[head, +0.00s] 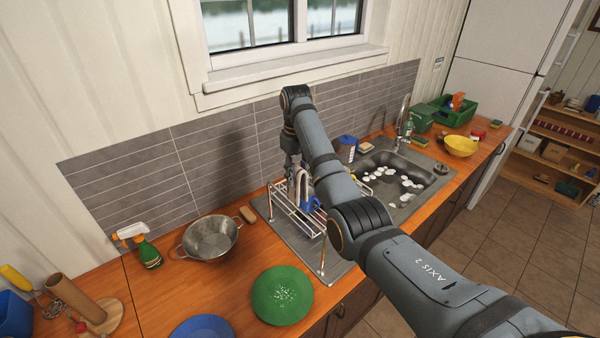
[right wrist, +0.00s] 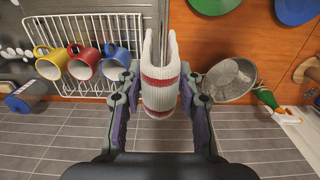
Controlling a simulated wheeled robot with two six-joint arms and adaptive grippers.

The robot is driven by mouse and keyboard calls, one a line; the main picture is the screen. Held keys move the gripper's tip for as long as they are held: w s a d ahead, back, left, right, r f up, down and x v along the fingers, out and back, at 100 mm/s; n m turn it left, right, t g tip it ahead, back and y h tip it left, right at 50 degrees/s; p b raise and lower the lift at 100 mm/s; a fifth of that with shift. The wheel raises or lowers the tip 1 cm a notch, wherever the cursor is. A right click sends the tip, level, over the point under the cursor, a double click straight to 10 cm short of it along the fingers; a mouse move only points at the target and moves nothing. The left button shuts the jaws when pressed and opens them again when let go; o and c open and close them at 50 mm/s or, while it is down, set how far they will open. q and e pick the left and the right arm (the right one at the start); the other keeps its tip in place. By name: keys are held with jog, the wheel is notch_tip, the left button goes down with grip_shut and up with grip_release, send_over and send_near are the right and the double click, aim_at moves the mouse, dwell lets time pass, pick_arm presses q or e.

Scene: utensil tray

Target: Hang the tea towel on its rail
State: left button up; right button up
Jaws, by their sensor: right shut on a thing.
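The tea towel (right wrist: 160,90) is white with red stripes, folded into a narrow strip. My right gripper (right wrist: 160,85) is shut on it, with one finger on each side. In the head view the towel (head: 302,180) shows as a small pale arch below my right gripper (head: 292,166), by the dish rack. A thin metal bar (right wrist: 164,42) shows between the two upper ends of the towel in the right wrist view. I cannot tell whether this bar is the rail or whether the towel touches it. My left gripper is not in view.
The wire dish rack (right wrist: 85,20) holds a yellow mug (right wrist: 49,64), a red mug (right wrist: 83,64) and a blue mug (right wrist: 116,62). A metal colander (head: 211,238) and green plate (head: 282,295) lie left of the rack. The sink (head: 400,180) is to its right.

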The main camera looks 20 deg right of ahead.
aim_at(297, 194)
jog(key=shift+s+a+f, duration=0.15)
jog(key=shift+a+f, duration=0.05)
jog(key=shift+f, duration=0.15)
jog(key=shift+a+f, duration=0.1)
jog(key=shift+f, duration=0.25)
jog(key=f, duration=0.3)
jog(key=shift+d+f, duration=0.25)
jog(key=shift+d, duration=0.15)
jog(key=shift+a+f+b, duration=0.15)
jog(key=shift+f+b, duration=0.1)
jog(key=shift+f, duration=0.5)
jog(key=shift+a+f+b, duration=0.1)
jog(key=shift+f+b, duration=0.1)
jog(key=shift+f, duration=0.5)
notch_tip(297, 194, down, 2)
jog(key=shift+d+f, duration=0.15)
jog(key=shift+f, duration=0.1)
jog(key=shift+f+b, duration=0.4)
jog(key=shift+f, duration=1.2)
jog(key=o, duration=1.2)
